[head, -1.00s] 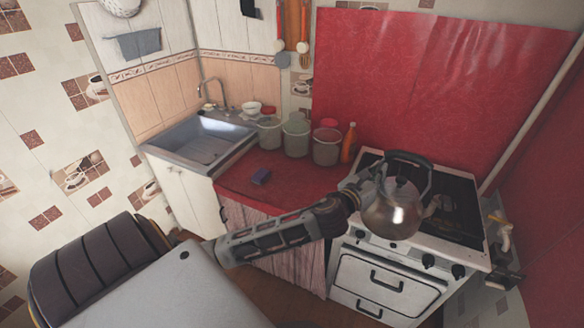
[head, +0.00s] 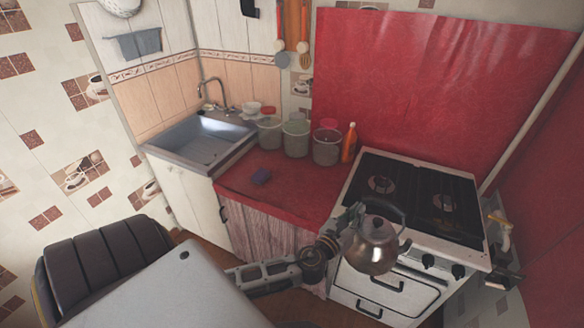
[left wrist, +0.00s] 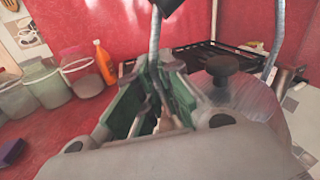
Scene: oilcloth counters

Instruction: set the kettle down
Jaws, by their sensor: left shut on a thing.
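The shiny metal kettle (head: 372,250) with its dark arched handle hangs upright from my left gripper (head: 356,218), in front of the stove's front edge in the head view. The gripper is shut on the kettle's handle. In the left wrist view the gripper's green-padded fingers (left wrist: 155,98) close around the handle, and the kettle's lid knob (left wrist: 222,68) and blurred body show to the right. The kettle hides part of the stove's front. My right gripper is not in view.
The white stove (head: 462,252) has black grates and burners (head: 444,201) clear on top. The red counter (head: 285,183) to its left holds a purple sponge (head: 261,177), several jars (head: 327,147) and an orange bottle (head: 349,143). A sink (head: 200,142) is further left.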

